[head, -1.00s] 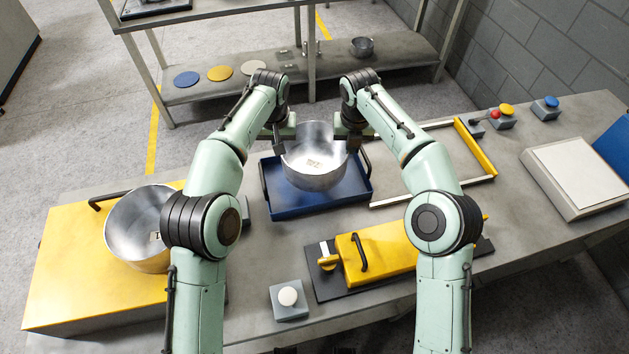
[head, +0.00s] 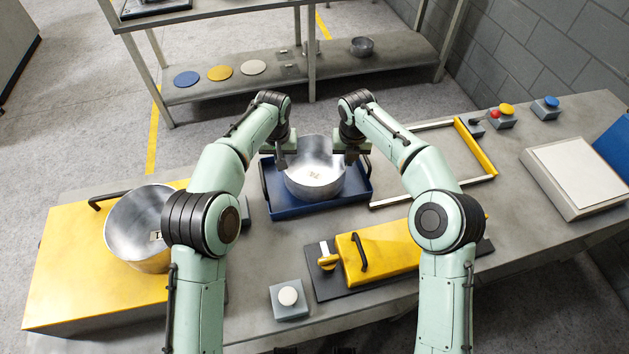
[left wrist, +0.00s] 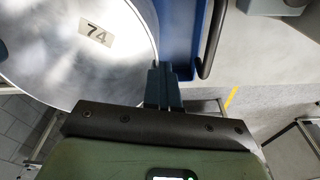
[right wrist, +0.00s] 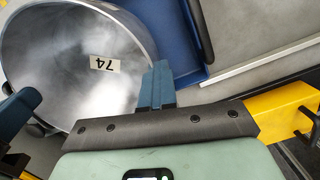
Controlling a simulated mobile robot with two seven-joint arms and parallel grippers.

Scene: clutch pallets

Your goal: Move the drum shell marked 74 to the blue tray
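The drum shell marked 74 (head: 315,178) is an open silver bowl, upright over the blue tray (head: 318,208) and low in it. I cannot tell whether its base touches the tray floor. Its 74 label shows inside in the left wrist view (left wrist: 94,35) and the right wrist view (right wrist: 104,63). My left gripper (head: 284,158) is shut on its left rim. My right gripper (head: 351,156) is shut on its right rim. In each wrist view the fingers are close together at the shell's edge.
A second shell (head: 135,225) sits on the yellow stand (head: 80,290) at left, its label partly hidden by my left arm. An empty frame (head: 430,187) lies right of the tray.

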